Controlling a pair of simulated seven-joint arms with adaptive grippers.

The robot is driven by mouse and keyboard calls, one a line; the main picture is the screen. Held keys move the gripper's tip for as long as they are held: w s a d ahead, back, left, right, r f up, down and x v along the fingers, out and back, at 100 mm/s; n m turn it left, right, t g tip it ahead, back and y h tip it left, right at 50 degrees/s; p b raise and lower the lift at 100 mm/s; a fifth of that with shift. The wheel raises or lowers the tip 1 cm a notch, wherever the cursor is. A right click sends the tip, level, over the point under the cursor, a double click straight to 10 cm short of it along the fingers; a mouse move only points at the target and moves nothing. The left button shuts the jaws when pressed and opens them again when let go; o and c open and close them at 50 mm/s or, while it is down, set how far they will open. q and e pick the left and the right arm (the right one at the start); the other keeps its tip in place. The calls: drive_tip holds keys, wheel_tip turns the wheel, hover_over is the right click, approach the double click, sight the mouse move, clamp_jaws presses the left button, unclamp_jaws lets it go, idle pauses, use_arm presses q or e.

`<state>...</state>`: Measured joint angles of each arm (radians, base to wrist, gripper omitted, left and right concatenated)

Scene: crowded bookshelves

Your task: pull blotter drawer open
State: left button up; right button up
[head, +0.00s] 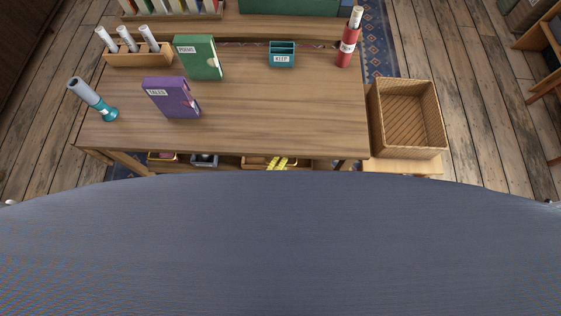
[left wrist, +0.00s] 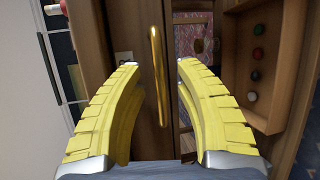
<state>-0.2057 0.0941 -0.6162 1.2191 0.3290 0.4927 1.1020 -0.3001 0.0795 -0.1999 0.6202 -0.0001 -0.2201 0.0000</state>
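In the left wrist view, a long brass bar handle (left wrist: 156,70) is fixed along a brown wooden front (left wrist: 125,20), which I take to be the blotter drawer. My left gripper (left wrist: 159,64) is open, with one yellow finger on each side of the handle. I see gaps between the fingers and the bar; the depth is hard to judge. In the head view, the yellow fingers of my left gripper (head: 280,163) show just below the desk's front edge. The drawer front is hidden there. My right gripper is not in view.
The wooden desk (head: 255,115) carries a purple book (head: 171,97), a green book (head: 198,57), a teal KEEP box (head: 282,55) and a red tube holder (head: 347,48). A wicker basket (head: 408,118) stands to the right. A compartment with several coloured round things (left wrist: 255,75) lies beside my fingers.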

use_arm(q)
drive_tip(key=shift+c, duration=0.3)
clamp_jaws()
drive_tip(key=shift+s, duration=0.1)
drive_tip(key=s, duration=1)
drive_tip(key=shift+a, duration=0.15)
drive_tip(key=shift+o, duration=0.3)
unclamp_jaws()
drive_tip(key=shift+w, duration=0.1)
drive_tip(key=shift+r, duration=0.1)
